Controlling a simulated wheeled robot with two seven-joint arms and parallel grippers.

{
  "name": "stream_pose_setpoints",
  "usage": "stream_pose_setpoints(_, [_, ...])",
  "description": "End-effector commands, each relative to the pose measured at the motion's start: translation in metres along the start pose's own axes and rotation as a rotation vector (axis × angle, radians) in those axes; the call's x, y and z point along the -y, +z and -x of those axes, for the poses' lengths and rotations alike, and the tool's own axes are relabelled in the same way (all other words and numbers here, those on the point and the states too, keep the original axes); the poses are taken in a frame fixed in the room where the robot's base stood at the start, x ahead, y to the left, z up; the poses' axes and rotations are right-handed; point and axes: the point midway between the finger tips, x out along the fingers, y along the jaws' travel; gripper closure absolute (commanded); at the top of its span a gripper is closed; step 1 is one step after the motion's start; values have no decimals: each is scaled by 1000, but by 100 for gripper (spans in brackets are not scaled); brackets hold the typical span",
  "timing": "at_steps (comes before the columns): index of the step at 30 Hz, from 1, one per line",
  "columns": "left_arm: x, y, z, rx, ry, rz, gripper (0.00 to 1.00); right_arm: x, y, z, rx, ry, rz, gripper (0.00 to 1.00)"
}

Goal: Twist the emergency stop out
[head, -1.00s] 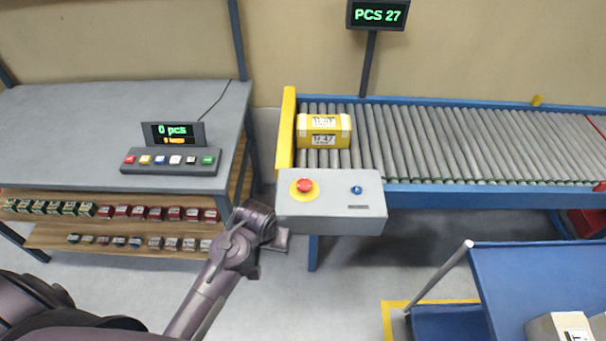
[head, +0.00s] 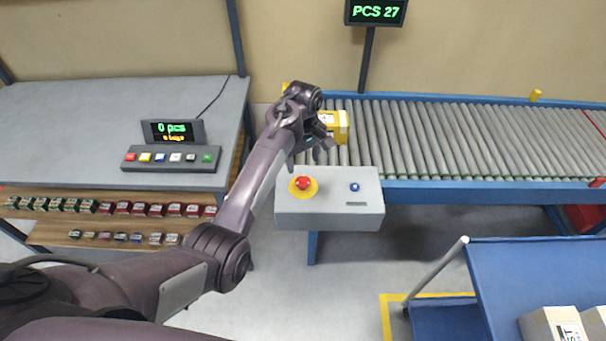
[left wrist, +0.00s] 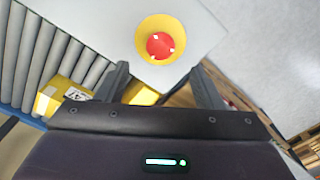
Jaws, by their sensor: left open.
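The emergency stop is a red mushroom button (head: 303,183) on a yellow round plate, on top of a grey control box (head: 330,212) at the conveyor's near left end. In the left wrist view the red button (left wrist: 160,45) sits just beyond and between the fingertips. My left gripper (head: 317,155) is open and empty, above and behind the button in the head view, apart from it. It also shows in the left wrist view (left wrist: 160,82), with its two fingers spread. My right gripper is not in view.
A blue button (head: 354,187) is on the same box. A yellow package (head: 340,127) lies on the roller conveyor (head: 450,140), partly hidden by my left arm. A workbench (head: 60,120) stands left, a blue cart (head: 540,270) at lower right.

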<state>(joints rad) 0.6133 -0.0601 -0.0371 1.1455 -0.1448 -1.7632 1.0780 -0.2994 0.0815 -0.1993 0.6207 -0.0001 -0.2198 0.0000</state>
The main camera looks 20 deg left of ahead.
Motion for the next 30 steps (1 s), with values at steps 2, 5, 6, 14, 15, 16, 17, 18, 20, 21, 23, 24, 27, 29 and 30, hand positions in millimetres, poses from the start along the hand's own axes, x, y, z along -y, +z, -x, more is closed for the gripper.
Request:
stream_pose_setpoints(2, [1,0,-9,2,-4,1,39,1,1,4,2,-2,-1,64])
stream_pose_setpoints(5, [1,1,-25,3,-5,0,39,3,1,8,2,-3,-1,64])
stream_pose_setpoints(6, [1,0,-32,2,-5,0,39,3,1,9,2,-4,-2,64])
stream_pose_setpoints(14, [1,0,-66,0,-2,-1,39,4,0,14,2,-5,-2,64])
stream_pose_setpoints(15, [1,0,-69,0,-2,-1,39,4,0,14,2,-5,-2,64])
stream_pose_setpoints(16, [1,0,-70,0,-1,-1,39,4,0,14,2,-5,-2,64])
stream_pose_setpoints(17, [1,0,-72,0,-1,-1,39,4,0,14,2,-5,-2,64])
stream_pose_setpoints(18, [1,0,-72,-1,0,-1,39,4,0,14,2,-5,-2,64])
stream_pose_setpoints(20, [1,0,-73,-1,0,-1,39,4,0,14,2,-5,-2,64])
stream_pose_setpoints(21, [1,0,-73,-1,0,-1,39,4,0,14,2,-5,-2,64])
stream_pose_setpoints(23, [1,0,-73,-1,0,-1,39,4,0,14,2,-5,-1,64])
stream_pose_setpoints(24, [1,0,-73,-1,0,-1,39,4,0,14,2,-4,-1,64])
stream_pose_setpoints(27, [1,0,-73,-1,0,-1,49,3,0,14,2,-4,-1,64])
stream_pose_setpoints(29, [1,0,-73,-1,0,-1,57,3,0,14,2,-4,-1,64])
stream_pose_setpoints(30, [1,0,-73,-1,0,-1,62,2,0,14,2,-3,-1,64])
